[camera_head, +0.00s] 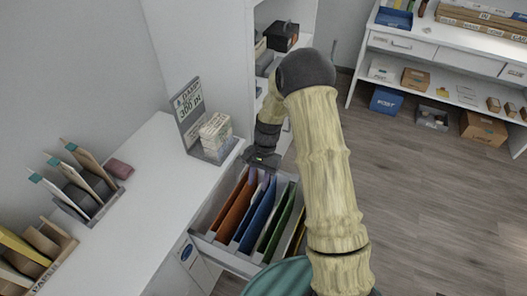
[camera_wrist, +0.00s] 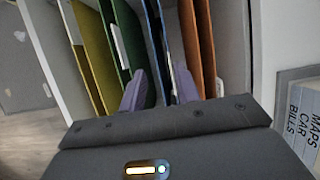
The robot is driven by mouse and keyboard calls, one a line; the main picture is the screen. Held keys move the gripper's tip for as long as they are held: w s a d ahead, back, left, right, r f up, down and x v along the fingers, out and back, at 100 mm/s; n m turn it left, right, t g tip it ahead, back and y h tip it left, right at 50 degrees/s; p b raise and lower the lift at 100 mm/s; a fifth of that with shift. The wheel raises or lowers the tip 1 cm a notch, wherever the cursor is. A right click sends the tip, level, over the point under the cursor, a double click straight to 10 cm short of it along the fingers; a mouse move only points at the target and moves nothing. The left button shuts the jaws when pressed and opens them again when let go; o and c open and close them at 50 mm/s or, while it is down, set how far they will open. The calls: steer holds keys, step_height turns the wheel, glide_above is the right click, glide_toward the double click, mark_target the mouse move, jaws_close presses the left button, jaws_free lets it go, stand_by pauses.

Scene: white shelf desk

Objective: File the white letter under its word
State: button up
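An open white drawer (camera_head: 222,250) holds upright folders: orange (camera_head: 236,207), blue (camera_head: 257,215), green (camera_head: 277,224) and a yellow one partly behind my arm. My gripper (camera_head: 262,165) is at the drawer's far end in the head view. In the wrist view its two fingers (camera_wrist: 160,92) are apart and point down among the folders. The blue folder (camera_wrist: 152,35) runs between them, with the green (camera_wrist: 112,50) and orange (camera_wrist: 192,40) folders to either side. A thin pale edge (camera_wrist: 166,45) shows beside the blue folder; I cannot tell whether it is the white letter.
A grey stand (camera_head: 189,110) with a printed card and a pale block (camera_head: 215,132) sits on the desk (camera_head: 150,190) beside the drawer; printed words show in the wrist view (camera_wrist: 303,125). File holders (camera_head: 80,195) stand at left. A shelf desk (camera_head: 435,62) is at far right.

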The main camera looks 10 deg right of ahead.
steer(key=v, duration=1.1)
steer(key=shift+w+r, duration=0.15)
steer(key=shift+r, duration=0.1)
steer(key=shift+d+r, duration=0.1)
steer(key=shift+d, duration=0.1)
steer(key=s+d+r+n+t+h+p, duration=0.1)
steer(key=s+d+r+n+t+p, duration=0.1)
steer(key=s+r, duration=0.5)
steer(key=s+d+r+n+t+h+p, duration=0.1)
steer(key=s+d+r+n+t+p, duration=0.2)
steer(key=s+r+p, duration=0.4)
steer(key=s+r+n+t, duration=0.1)
steer(key=s, duration=0.3)
steer(key=shift+s+r+n+p, duration=0.2)
steer(key=shift+r+n+p, duration=0.1)
steer(key=shift+r+n, duration=0.1)
steer(key=shift+d, duration=0.1)
